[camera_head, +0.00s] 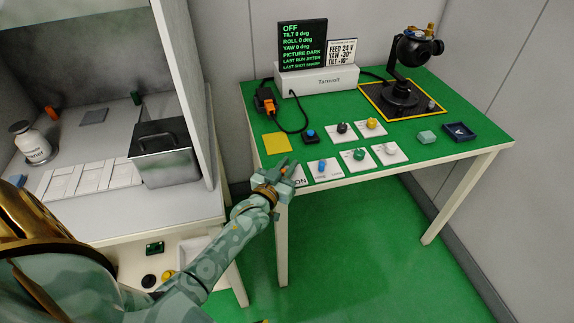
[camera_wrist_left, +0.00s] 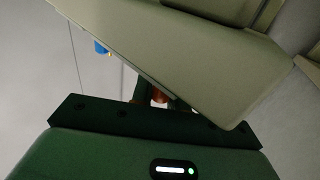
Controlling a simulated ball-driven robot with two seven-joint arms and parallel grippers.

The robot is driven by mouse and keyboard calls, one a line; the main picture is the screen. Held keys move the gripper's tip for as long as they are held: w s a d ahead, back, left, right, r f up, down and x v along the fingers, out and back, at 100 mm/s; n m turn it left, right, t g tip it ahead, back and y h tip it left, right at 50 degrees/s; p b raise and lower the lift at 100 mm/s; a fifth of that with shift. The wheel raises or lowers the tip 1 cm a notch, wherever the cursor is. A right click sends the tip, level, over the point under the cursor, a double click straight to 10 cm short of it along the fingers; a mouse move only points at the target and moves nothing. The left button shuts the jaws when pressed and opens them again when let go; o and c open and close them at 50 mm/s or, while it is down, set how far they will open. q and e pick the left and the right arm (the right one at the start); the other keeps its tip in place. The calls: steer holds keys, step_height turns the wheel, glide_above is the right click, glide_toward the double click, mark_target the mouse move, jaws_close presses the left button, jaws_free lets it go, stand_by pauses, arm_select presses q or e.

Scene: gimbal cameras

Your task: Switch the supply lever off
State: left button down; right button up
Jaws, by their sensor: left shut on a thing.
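The supply lever's white plate (camera_head: 300,182) lies at the near left edge of the green table, with "ON" readable on it. My left gripper (camera_head: 287,170) reaches over this plate and is shut on the lever, which it mostly hides. In the left wrist view an orange-red piece of the lever (camera_wrist_left: 160,95) shows between the dark fingers. The lever's exact angle cannot be told. The black screen (camera_head: 302,46) at the back reads "OFF", zero degrees for tilt, roll and yaw, and "PICTURE DARK". My right gripper is not in view.
Beside the plate are a blue-knob plate (camera_head: 324,168) and a green-knob plate (camera_head: 359,156). A blue button (camera_head: 310,135) and yellow square (camera_head: 276,143) lie behind. The gimbal camera (camera_head: 405,75) stands at the back right. A partition (camera_head: 186,85) rises left of the table.

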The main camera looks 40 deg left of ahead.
arm_select(q)
steer(key=c, duration=1.4)
jaws_free()
steer(key=s+p, duration=0.1)
steer(key=s, duration=0.4)
steer(key=s+d+p, duration=0.1)
steer(key=s, duration=0.4)
steer(key=s+d+p, duration=0.1)
steer(key=s+p, duration=0.1)
steer(key=s, duration=0.4)
steer(key=shift+s, duration=0.1)
